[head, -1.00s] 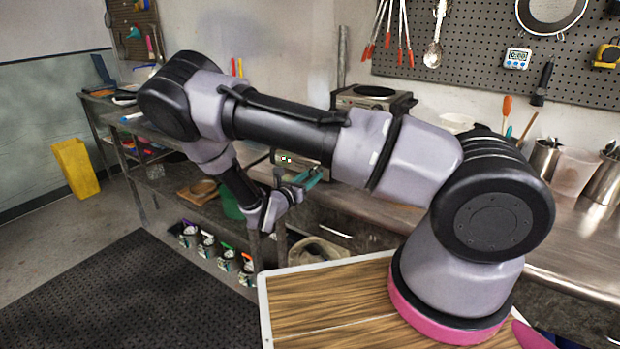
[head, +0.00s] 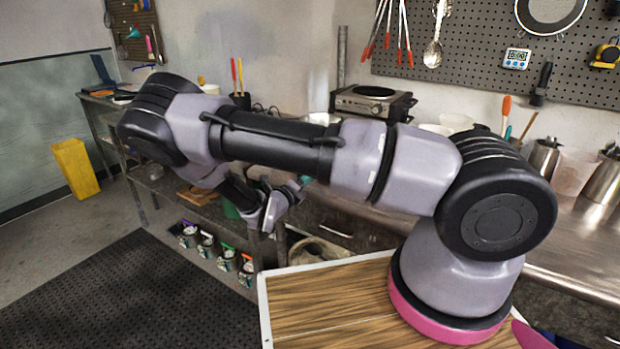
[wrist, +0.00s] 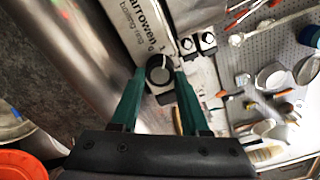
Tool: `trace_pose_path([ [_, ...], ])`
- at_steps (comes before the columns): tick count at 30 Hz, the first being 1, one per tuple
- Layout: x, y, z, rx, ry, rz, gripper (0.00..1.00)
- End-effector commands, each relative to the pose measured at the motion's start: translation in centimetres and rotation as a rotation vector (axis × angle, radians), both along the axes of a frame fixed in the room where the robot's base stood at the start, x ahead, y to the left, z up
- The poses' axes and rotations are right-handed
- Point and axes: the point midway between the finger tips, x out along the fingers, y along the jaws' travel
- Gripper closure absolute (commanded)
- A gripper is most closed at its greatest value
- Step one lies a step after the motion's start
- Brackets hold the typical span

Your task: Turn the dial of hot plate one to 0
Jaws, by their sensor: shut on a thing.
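In the wrist view, a round dark dial (wrist: 158,72) sits on a pale front panel (wrist: 125,22) with printed lettering that reads in part "arrowen". My gripper (wrist: 160,74) has its green fingers closed on opposite sides of this dial. The dial's setting cannot be read clearly. In the head view, a hot plate (head: 375,100) with a dark round ring stands on the bench behind my arm. My arm hides the dial and the fingertips there. I cannot tell from the head view which hot plate my gripper is at.
Two small dark knobs (wrist: 197,42) show beyond the panel in the wrist view. An orange bucket (wrist: 20,165) is at lower left there. In the head view, a pegboard with tools (head: 475,45) hangs behind the bench. A yellow bin (head: 75,167) stands on the floor at left.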

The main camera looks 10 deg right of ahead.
Motion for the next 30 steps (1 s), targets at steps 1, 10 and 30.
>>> trace_pose_path([
  [1,0.01,0.07,0.02,-0.032,0.030,0.002,1.00],
  [10,-0.01,0.08,0.02,-0.231,0.231,0.002,1.00],
  [30,0.00,0.10,0.07,-0.502,0.503,0.003,1.00],
])
